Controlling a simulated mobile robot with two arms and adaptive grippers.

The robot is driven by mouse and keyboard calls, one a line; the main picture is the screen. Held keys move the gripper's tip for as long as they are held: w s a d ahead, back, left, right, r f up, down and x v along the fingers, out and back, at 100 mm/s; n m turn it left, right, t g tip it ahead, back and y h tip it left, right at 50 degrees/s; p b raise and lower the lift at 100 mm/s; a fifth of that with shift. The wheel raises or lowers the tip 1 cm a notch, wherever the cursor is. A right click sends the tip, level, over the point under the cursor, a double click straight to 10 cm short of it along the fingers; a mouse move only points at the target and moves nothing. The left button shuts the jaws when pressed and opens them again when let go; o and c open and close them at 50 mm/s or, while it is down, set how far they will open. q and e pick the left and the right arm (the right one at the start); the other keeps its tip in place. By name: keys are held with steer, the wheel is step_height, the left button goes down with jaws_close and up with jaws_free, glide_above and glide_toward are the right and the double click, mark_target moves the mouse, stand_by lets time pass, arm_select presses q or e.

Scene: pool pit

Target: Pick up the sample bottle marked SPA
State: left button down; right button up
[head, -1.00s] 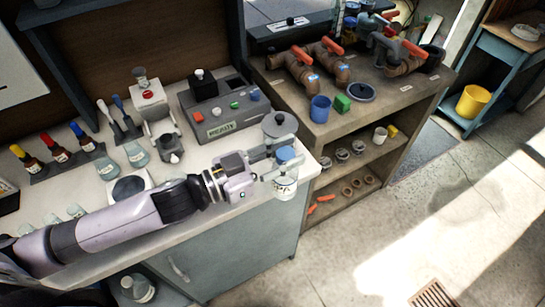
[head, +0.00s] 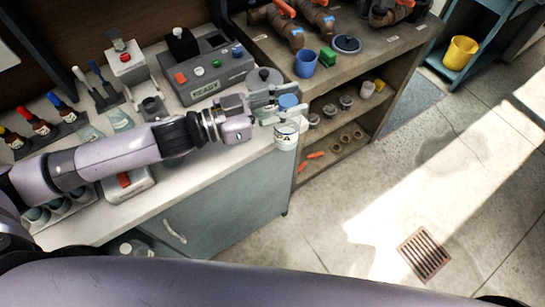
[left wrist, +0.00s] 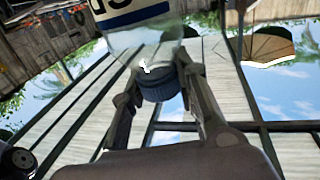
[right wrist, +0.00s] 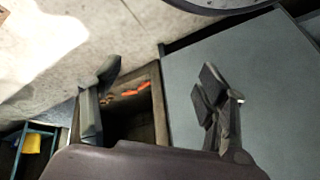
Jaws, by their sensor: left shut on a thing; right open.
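The sample bottle (head: 286,135) is clear with a blue cap and a white label. In the head view only the end of its mark shows, an A. In the left wrist view the bottle (left wrist: 145,40) appears upside down, with part of SP readable on its label. My left gripper (head: 284,108) is shut on its cap, with a finger on each side of the dark blue cap (left wrist: 158,86). The bottle hangs upright by the counter's right end. My right gripper (right wrist: 160,76) is open and empty, above the floor and furniture.
The counter (head: 215,165) holds a grey READY device (head: 207,88), reagent bottles (head: 42,125) and a grey-lidded container (head: 264,76). A shelf unit (head: 400,50) stands right of it, with a blue cup (head: 305,64) on top. The floor at right is clear around a drain grate (head: 424,254).

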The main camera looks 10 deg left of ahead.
steer(key=w+a+r+m+t+y, duration=0.2)
steer(key=w+a+r+m+t, duration=0.1)
steer(key=w+a+r, duration=0.35)
steer(key=m+t+h, duration=0.7)
steer(key=m+t, duration=0.3)
steer(key=m, duration=2.4)
glide_toward(287, 121)
step_height(287, 121, down, 3)
steer(key=w, duration=0.4)
steer(key=w+d, duration=0.1)
steer(key=w, duration=0.7)
steer(key=shift+w+d+f, duration=0.25)
steer(key=shift+w, duration=0.05)
